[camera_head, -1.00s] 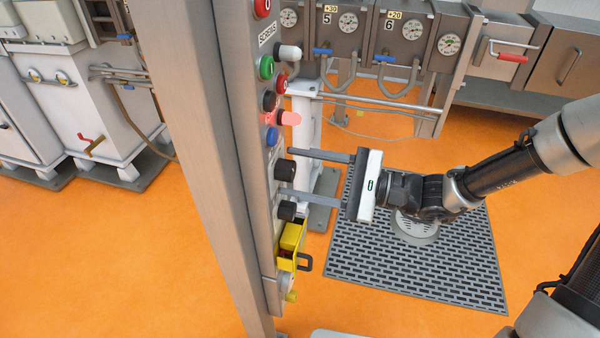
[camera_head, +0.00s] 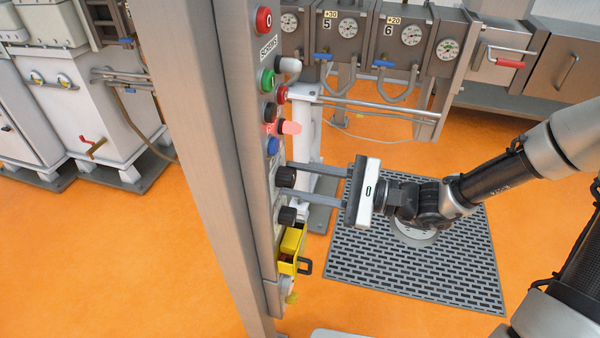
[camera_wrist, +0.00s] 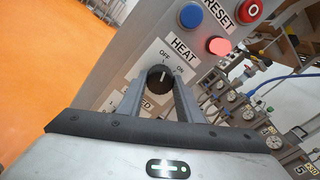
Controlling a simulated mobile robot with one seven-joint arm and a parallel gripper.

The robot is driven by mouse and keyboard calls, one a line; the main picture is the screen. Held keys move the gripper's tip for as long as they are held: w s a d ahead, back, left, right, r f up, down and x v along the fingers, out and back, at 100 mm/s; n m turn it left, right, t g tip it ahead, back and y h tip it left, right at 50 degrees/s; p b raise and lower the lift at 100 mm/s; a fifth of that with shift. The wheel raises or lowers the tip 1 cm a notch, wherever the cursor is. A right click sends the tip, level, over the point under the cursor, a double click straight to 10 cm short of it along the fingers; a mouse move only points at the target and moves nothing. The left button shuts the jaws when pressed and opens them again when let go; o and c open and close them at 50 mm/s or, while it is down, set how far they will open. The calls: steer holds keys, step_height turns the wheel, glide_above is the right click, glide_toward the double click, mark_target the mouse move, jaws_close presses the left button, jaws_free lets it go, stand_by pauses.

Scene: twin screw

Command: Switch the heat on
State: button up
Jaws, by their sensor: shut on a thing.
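The black HEAT knob (camera_head: 286,176) is on the side of the upright control panel. In the wrist view the knob (camera_wrist: 159,79) sits under the HEAT label (camera_wrist: 181,49), with OFF and ON marks above it. Its white pointer line looks to point up between the two marks; the exact setting is hard to tell. My gripper (camera_head: 292,181) reaches in from the right, with one finger above the knob and one below. In the wrist view my gripper (camera_wrist: 160,88) has a finger on each side of the knob and is shut on it.
A second black knob (camera_head: 287,215) is just below, with a yellow guarded switch (camera_head: 292,240) under it. Above are a blue button (camera_head: 272,146), a lit red lamp (camera_head: 290,128) and other buttons. A grey post (camera_head: 195,150) stands left of the panel. Floor grating (camera_head: 420,270) lies below my arm.

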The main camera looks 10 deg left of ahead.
steer(key=m+p, duration=0.1)
steer(key=p, duration=0.1)
steer(key=m+p, duration=0.4)
steer(key=shift+r+p, duration=0.3)
steer(key=m+p, duration=0.4)
steer(key=m, duration=0.1)
steer(key=shift+f, duration=0.3)
steer(key=shift+m+p, duration=0.3)
steer(key=shift+p, duration=0.05)
steer(key=o, duration=1)
steer(key=shift+o, duration=0.2)
steer(key=s+d+b, duration=0.1)
steer(key=d, duration=1.6)
steer(key=shift+s+d, duration=0.2)
steer(key=shift+d, duration=0.05)
